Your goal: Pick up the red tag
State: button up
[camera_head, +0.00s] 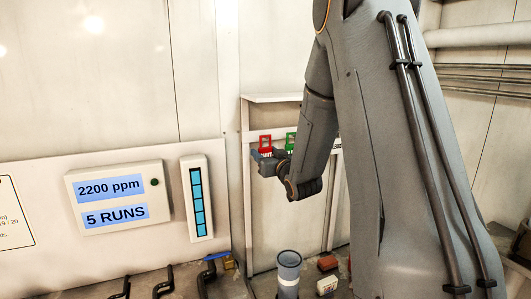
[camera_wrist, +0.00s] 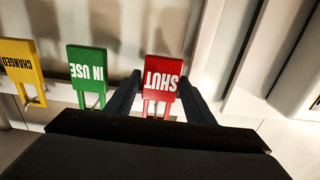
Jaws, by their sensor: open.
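The red tag (camera_wrist: 162,75) reads "SHUT", upside down in the wrist view, and hangs on the rack. My gripper (camera_wrist: 157,92) is open, with one finger on each side of the red tag. I cannot tell whether either finger touches it. In the head view the red tag (camera_head: 265,143) shows just above my gripper (camera_head: 262,158), at the rack. My arm hides part of the rack there.
A green "IN USE" tag (camera_wrist: 87,70) hangs close to the left finger in the wrist view, with a yellow "CHANGED" tag (camera_wrist: 22,68) beyond it.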

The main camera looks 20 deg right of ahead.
jog(key=c, duration=0.8)
jog(key=shift+r, duration=0.1)
jog(key=shift+r+b, duration=0.4)
jog(key=shift+r, duration=0.05)
jog(key=shift+s+r, duration=0.15)
jog(key=shift+s, duration=0.05)
jog(key=s+b, duration=0.1)
jog(key=s, duration=1.4)
jog(key=shift+r, duration=0.15)
